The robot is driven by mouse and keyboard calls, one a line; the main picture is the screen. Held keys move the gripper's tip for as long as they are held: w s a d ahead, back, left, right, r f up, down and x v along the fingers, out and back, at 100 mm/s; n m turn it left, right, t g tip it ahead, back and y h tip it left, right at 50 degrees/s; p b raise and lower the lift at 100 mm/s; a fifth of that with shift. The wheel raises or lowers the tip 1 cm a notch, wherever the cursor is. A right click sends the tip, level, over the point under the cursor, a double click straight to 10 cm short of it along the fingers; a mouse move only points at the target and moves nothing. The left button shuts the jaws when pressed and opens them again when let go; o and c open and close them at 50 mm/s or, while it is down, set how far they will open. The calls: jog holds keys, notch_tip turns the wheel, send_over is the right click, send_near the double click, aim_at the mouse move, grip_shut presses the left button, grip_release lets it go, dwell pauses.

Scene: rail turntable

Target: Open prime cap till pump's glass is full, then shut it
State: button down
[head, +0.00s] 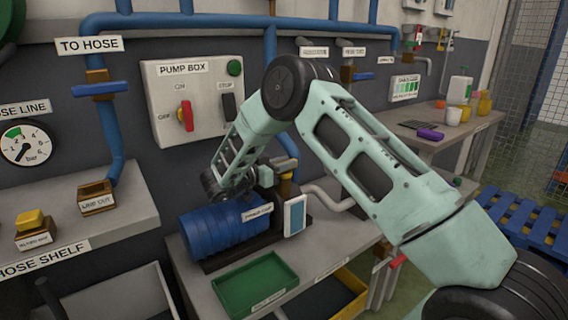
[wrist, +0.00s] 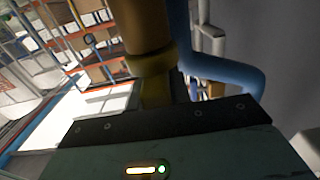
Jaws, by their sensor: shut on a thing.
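The pump (head: 225,232) is a ribbed blue body on a dark base on the low bench. A small label that looks like "PRIME CAP" hangs at its right end. My gripper (head: 268,177) is at the pump's upper right end, partly hidden by my arm. In the wrist view a brown and brass cylinder (wrist: 148,62) stands at my dark jaws, and my gripper is shut on it. It appears to be the prime cap; its turn cannot be told.
A blue pipe (wrist: 225,72) runs close beside the jaws. A green tray (head: 256,284) lies in front of the pump. The pump box (head: 190,95), with a red switch, is on the wall. A side bench (head: 455,135) holds bottles.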

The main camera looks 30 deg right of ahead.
jog(key=shift+g, duration=0.3)
jog(key=c, duration=1.3)
grip_release()
jog(key=a, duration=0.7)
jog(key=shift+a, duration=0.25)
